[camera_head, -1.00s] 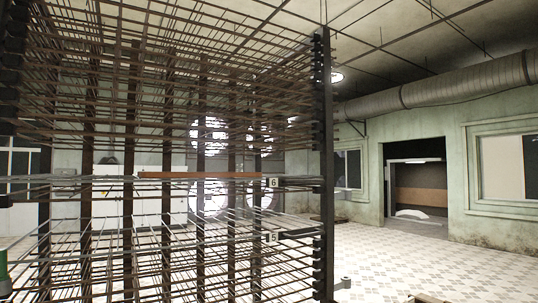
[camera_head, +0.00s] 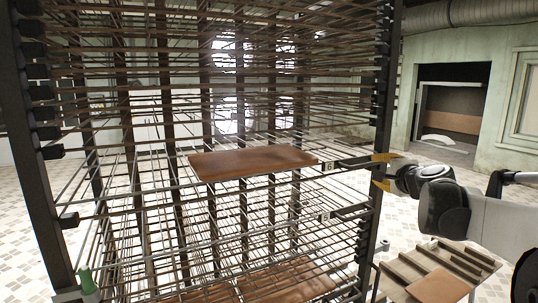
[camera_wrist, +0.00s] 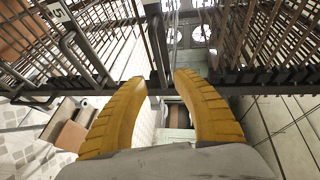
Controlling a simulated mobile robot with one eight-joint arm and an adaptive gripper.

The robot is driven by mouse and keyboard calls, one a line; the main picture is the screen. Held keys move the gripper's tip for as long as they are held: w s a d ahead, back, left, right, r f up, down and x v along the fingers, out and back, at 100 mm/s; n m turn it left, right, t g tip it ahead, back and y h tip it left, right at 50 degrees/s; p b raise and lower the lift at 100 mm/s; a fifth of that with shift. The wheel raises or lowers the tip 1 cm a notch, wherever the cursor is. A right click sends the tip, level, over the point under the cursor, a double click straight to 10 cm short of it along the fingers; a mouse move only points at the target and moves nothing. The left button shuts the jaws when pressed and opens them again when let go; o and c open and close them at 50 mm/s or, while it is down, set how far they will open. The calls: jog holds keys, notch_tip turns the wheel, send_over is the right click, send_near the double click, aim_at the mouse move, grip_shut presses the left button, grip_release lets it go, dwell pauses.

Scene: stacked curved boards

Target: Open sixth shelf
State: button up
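The tall metal rack of wire shelves fills the head view. The sixth shelf carries a small "6" tag (camera_head: 328,166) at its front right, and a flat brown board (camera_head: 252,161) lies on its wires. A dark handle (camera_head: 352,163) runs from the tag toward the right post. My gripper (camera_head: 381,172) has yellow fingers at the right end of this handle. In the wrist view the fingers (camera_wrist: 161,82) are apart, with a dark bar (camera_wrist: 155,45) reaching down to the gap between them. I cannot tell whether they touch it.
A "5" tag (camera_head: 324,217) marks the shelf below, with brown boards (camera_head: 285,280) lower down. The rack's right post (camera_head: 382,90) stands close to my gripper. A pallet with boards (camera_head: 440,272) lies on the floor at the lower right. A green object (camera_head: 86,281) shows at lower left.

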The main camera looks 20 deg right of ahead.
aim_at(367, 165)
jog(key=p+x, duration=0.1)
jog(key=x, duration=0.7)
jog(key=shift+w+f+p, duration=0.15)
jog(key=shift+w+p, duration=0.2)
jog(key=shift+p, duration=0.05)
grip_shut()
jog(key=shift+s, duration=0.1)
